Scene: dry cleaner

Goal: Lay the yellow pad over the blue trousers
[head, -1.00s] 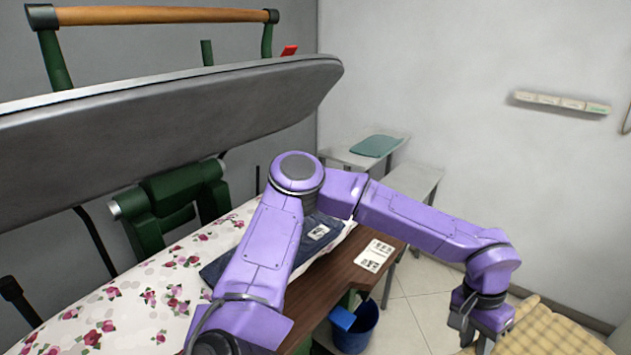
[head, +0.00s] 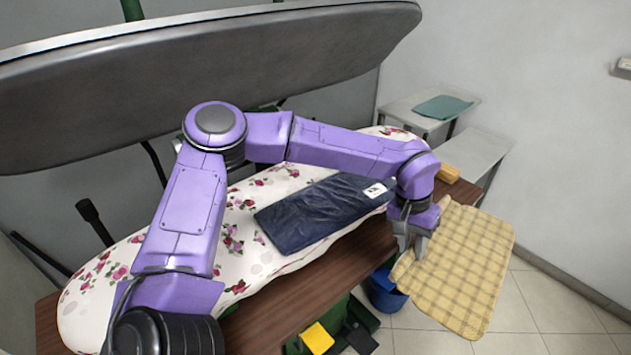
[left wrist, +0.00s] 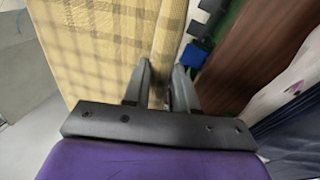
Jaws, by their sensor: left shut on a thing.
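The blue trousers (head: 318,212) lie folded on the floral-covered press board (head: 240,235), with a white label at their right end. The yellow checked pad (head: 468,268) hangs in the air to the right of the board, beyond the wooden table edge. My left gripper (head: 412,248) is shut on the pad's left edge; the pad (left wrist: 100,45) also shows in the left wrist view, with its edge between the fingers (left wrist: 160,80). The pad does not touch the trousers. My right gripper is not in view.
The grey upper press plate (head: 220,75) is raised above the board. A blue bucket (head: 384,292) and a yellow-topped green item (head: 317,338) are below the table edge. Side tables (head: 475,150) stand at the back right, one with a teal cloth (head: 443,107).

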